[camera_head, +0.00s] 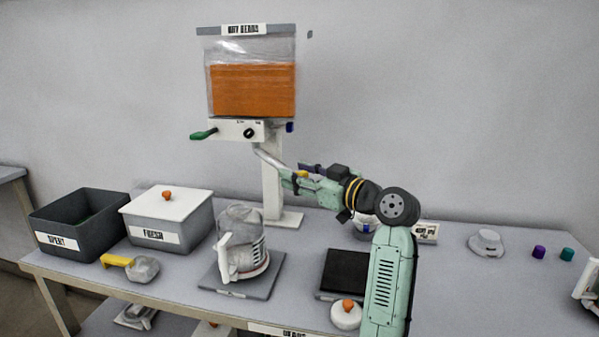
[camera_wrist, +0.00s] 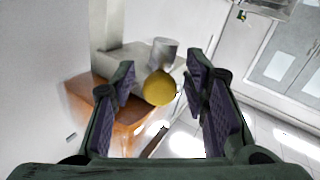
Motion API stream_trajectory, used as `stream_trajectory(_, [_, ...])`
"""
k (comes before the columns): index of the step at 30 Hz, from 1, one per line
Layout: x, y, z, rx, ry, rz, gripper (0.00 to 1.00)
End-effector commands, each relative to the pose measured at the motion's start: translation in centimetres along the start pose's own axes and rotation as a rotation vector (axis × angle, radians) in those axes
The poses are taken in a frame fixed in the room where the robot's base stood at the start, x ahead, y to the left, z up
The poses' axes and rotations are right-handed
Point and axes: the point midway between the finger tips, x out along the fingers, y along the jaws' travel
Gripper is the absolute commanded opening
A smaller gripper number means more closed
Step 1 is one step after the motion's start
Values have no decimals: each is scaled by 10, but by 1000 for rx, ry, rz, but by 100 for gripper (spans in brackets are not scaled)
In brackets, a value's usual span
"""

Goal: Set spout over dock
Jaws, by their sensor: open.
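The dispenser's metal spout (camera_head: 268,157) slopes down and right from under the white valve block (camera_head: 236,130). A yellow ball knob (camera_head: 302,174) shows at its lower end, beside my gripper (camera_head: 296,179). In the wrist view the yellow knob (camera_wrist: 160,88) sits between the two fingers of my gripper (camera_wrist: 160,72), with gaps on both sides. A short grey cylinder (camera_wrist: 163,52) shows behind the knob. My gripper is open. A clear jug with white handle (camera_head: 241,243) stands on a grey square pad (camera_head: 223,287). A black pad (camera_head: 345,271) lies to its right. I cannot tell which is the dock.
A hopper with orange contents (camera_head: 252,90) stands above the stand (camera_head: 272,195). An open dark bin (camera_head: 80,222), a lidded bin (camera_head: 168,218) and a yellow-handled scoop (camera_head: 132,266) are at left. A white pot with orange knob (camera_head: 346,314) is near the front.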

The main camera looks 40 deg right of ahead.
Motion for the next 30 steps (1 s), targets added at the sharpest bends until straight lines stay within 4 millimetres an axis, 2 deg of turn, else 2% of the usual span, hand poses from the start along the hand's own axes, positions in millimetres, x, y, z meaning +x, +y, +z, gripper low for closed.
stream_trajectory(6, [0, 0, 0, 0, 0, 0, 40])
stream_trajectory(24, [-1, 1, 0, 0, 1, 2, 0])
stream_trajectory(30, [-1, 1, 0, -1, 1, 3, 0])
